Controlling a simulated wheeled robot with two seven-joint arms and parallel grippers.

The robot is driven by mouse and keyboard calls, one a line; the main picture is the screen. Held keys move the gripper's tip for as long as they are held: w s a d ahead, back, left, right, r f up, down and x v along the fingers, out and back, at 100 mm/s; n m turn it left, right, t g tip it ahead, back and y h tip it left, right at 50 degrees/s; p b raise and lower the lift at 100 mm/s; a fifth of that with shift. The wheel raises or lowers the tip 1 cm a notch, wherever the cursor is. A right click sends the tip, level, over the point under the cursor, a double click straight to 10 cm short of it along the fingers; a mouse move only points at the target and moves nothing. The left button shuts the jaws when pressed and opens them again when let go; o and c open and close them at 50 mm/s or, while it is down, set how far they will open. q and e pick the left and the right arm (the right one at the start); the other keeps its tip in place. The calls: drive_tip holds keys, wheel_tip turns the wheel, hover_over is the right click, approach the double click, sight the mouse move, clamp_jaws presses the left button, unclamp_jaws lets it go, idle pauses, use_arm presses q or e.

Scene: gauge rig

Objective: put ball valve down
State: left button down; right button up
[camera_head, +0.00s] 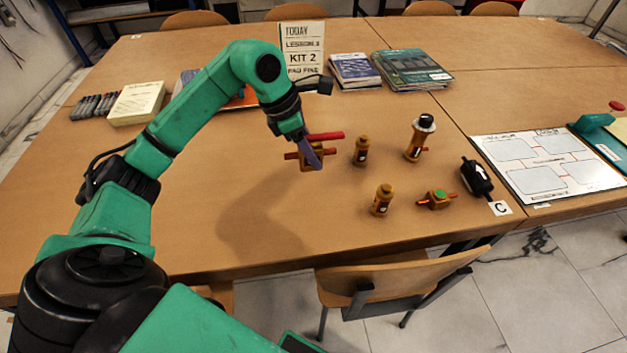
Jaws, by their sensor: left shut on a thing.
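The ball valve (305,163) has a brass-coloured body with red pipe ends and a long red lever (326,136). My left gripper (313,156) comes down on it from above and is shut on it, covering part of its body. The valve is upright over the middle of the table (190,200). I cannot tell whether its underside touches the tabletop. My right gripper is not in view.
Close on the right stand two brass fittings (361,151) (382,200), a taller black-topped piece (419,138), a green-topped valve (437,199) and a black part (477,178). A sign (303,50) and books (412,68) are behind. Table left of the valve is clear.

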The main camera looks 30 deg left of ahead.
use_arm(q)
drive_tip(key=f, duration=1)
drive_tip(key=shift+w+f, duration=0.1)
drive_tip(key=shift+w, duration=0.3)
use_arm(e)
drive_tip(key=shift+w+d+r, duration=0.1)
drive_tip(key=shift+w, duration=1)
use_arm(q)
drive_tip(key=shift+f, duration=0.15)
drive_tip(key=shift+c, duration=1.2)
unclamp_jaws()
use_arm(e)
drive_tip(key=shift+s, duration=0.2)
use_arm(q)
drive_tip(key=shift+r, duration=0.3)
drive_tip(key=v, duration=1.1)
drive_tip(key=shift+a+r, duration=0.1)
drive_tip(key=shift+r, duration=0.25)
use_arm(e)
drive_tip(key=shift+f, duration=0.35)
